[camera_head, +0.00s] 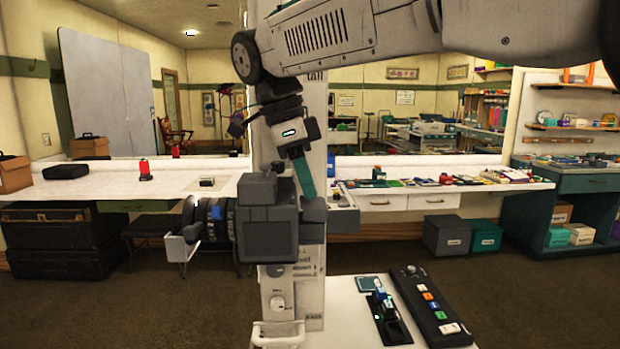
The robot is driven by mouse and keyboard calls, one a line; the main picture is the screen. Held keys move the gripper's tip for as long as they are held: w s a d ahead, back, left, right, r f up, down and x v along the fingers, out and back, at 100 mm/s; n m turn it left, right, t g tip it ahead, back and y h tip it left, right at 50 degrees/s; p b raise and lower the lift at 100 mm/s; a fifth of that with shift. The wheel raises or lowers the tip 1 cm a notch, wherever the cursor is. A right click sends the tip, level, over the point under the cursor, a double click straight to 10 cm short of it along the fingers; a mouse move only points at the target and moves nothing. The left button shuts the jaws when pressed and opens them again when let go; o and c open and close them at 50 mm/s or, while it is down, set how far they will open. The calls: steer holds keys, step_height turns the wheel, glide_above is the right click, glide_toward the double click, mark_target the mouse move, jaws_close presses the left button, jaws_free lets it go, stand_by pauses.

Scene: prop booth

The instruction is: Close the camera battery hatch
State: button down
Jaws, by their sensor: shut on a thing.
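My gripper (297,153) hangs from the arm at the centre, pointing down. It is shut on a narrow teal bar (304,180), whose lower end overlaps the upper right of a dark grey camera (265,230). I cannot tell whether the bar touches the camera or is in front of it. The camera has a top hump, and its black lens with a blue mark (216,213) points left. A pale bracket-like part (179,247) is at the lens's far left. I cannot make out the battery hatch. The camera's support is unclear.
Below right, a white table (347,322) bears a black control box with coloured buttons (430,305) and a black tray with small teal parts (387,318). A long white counter (110,186) with a red item (145,171) stands behind. Shelves are at right.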

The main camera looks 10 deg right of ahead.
steer(key=shift+f, duration=0.1)
stand_by(0.3)
steer(key=c, duration=1.3)
jaws_free()
steer(key=shift+c, duration=0.2)
steer(key=v, duration=0.8)
steer(key=shift+w+a+f, duration=0.1)
